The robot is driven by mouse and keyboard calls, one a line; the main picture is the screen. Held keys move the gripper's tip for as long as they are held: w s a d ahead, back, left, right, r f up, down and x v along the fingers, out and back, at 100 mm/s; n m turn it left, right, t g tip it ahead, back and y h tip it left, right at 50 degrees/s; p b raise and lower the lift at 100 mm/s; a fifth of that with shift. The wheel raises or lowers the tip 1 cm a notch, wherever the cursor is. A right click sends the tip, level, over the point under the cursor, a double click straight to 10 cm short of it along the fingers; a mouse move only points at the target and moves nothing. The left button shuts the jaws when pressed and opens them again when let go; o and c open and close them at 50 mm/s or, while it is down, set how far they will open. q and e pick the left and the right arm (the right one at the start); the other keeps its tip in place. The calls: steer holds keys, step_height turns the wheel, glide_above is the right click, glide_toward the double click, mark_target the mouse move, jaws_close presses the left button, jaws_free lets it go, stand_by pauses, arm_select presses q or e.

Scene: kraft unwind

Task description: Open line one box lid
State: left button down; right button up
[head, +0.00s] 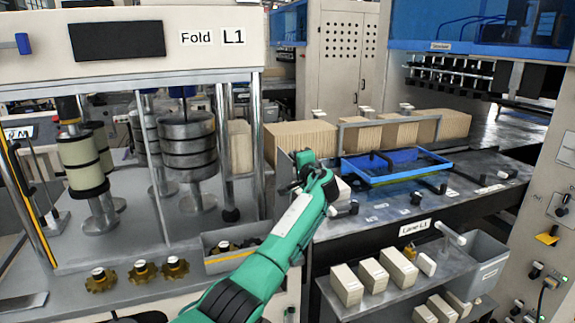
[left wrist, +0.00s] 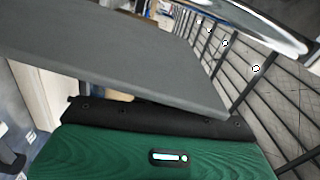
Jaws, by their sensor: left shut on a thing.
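My left arm reaches in from the bottom of the head view, and its gripper (head: 303,170) is at the near left end of the line L1 bench. A grey flat panel, which looks like the box lid (head: 282,178), stands raised just left of the gripper. In the left wrist view the grey lid (left wrist: 110,60) spans the upper left, tilted, close to the green gripper body. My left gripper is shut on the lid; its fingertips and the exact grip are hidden. My right gripper is out of view.
The press marked Fold L1 (head: 165,55) stands close at left. A blue tray (head: 397,178) lies on the bench to the right, in front of several brown carton stacks (head: 300,136). Small boxes stand on a lower shelf (head: 440,270). A grey bin (head: 481,266) is at right.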

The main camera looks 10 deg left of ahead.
arm_select(q)
steer(key=shift+w+d+f+m, duration=0.25)
steer(key=shift+w+d+m, duration=0.1)
steer(key=shift+d, duration=0.2)
steer(key=c, duration=1.5)
jaws_free()
steer(key=shift+o, duration=0.2)
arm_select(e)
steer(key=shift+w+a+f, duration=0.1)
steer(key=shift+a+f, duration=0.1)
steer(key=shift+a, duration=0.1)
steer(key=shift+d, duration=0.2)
